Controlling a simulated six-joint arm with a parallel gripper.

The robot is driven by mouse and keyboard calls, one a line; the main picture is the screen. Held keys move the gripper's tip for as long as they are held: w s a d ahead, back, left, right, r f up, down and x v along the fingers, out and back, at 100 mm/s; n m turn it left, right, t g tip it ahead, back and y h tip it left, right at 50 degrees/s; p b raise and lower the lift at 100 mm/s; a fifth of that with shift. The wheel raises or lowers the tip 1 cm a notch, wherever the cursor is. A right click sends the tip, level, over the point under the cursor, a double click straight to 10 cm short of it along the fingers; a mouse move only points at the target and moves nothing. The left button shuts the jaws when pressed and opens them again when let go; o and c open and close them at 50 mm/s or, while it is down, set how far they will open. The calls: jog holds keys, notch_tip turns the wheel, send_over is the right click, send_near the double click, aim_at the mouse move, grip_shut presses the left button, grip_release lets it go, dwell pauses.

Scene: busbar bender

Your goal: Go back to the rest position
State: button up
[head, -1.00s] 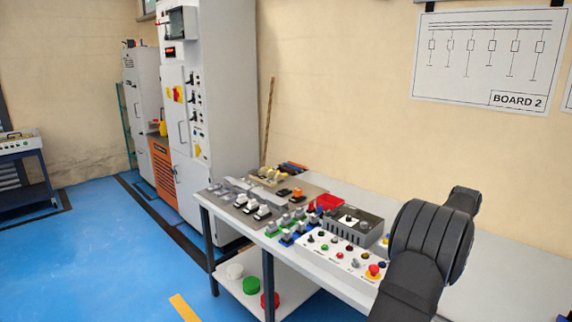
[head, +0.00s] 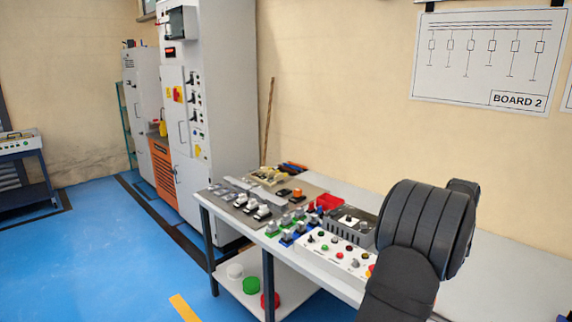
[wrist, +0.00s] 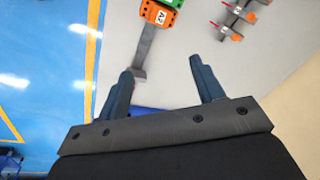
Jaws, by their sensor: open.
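My gripper (wrist: 166,88) shows in the wrist view with its two dark fingers spread apart and nothing between them. It is above a grey surface, with the blue floor to the left. In the head view my dark arm links stand at the right, in front of the workbench; the gripper itself does not show there. The workbench (head: 330,283) carries a control box with coloured push buttons (head: 338,252), partly hidden by my arm.
In the head view a grey cabinet (head: 225,90) stands behind the bench. Blue floor (head: 110,260) is open at left.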

jog(key=shift+s+a+f+n+t+h, duration=0.1)
jog(key=shift+s+a+n+t+h, duration=0.25)
jog(key=shift+n, duration=1)
jog(key=shift+s+a+f+n+t+h, duration=0.1)
jog(key=shift+s+a+n, duration=0.4)
jog(key=shift+n, duration=0.8)
jog(key=shift+s+a+f+n+t+h, duration=0.1)
jog(key=shift+s+a+n+t+h, duration=0.25)
jog(key=shift+n, duration=1)
